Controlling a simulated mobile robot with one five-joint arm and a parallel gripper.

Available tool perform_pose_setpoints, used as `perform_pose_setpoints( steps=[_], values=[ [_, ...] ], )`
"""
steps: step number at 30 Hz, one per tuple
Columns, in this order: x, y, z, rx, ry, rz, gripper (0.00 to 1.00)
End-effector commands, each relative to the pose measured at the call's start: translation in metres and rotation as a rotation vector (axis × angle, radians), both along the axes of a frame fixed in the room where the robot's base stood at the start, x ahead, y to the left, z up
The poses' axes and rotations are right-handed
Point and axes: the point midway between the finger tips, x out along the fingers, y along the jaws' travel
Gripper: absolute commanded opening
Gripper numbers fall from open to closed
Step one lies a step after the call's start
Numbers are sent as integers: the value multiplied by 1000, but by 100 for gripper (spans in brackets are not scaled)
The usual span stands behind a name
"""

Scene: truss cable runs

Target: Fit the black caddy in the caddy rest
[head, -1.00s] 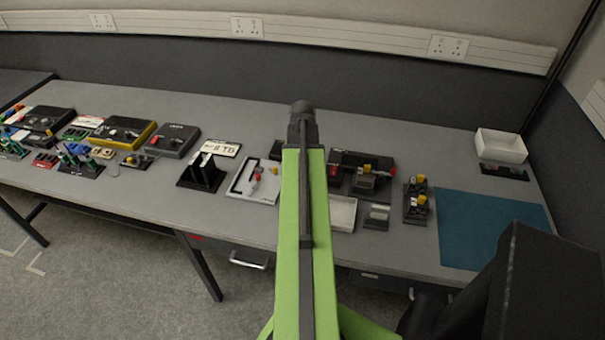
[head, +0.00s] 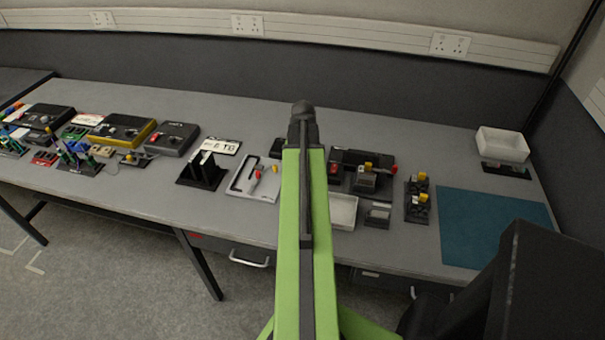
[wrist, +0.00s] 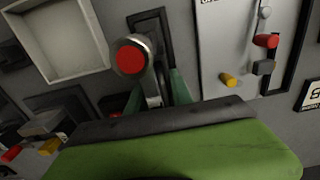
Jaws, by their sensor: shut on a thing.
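My gripper (wrist: 157,98) shows in the wrist view as two dark green fingers beyond the green arm link. It is shut on a dark piece with a grey ring and a round red end (wrist: 131,60), which I take to be the black caddy. Its lower part is hidden by the arm link. A black rectangular frame (wrist: 163,14) lies on the table just beyond it, perhaps the caddy rest. The held piece overlaps the frame in the picture; I cannot tell whether they touch. In the head view my arm hides gripper, held piece and frame.
A white tray (wrist: 101,55) stands left of the frame in the wrist view, and a pale board with red and yellow knobs (wrist: 215,50) stands right. In the head view a black slotted stand (head: 203,172) is farther left. A blue mat (head: 490,225) lies bare at right.

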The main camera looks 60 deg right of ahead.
Motion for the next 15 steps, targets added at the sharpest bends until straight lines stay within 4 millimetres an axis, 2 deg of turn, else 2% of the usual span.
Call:
perform_pose_setpoints(
  steps=[15],
  values=[
    [0, 0, -4, 0, 0, -1, 0]
  ],
)
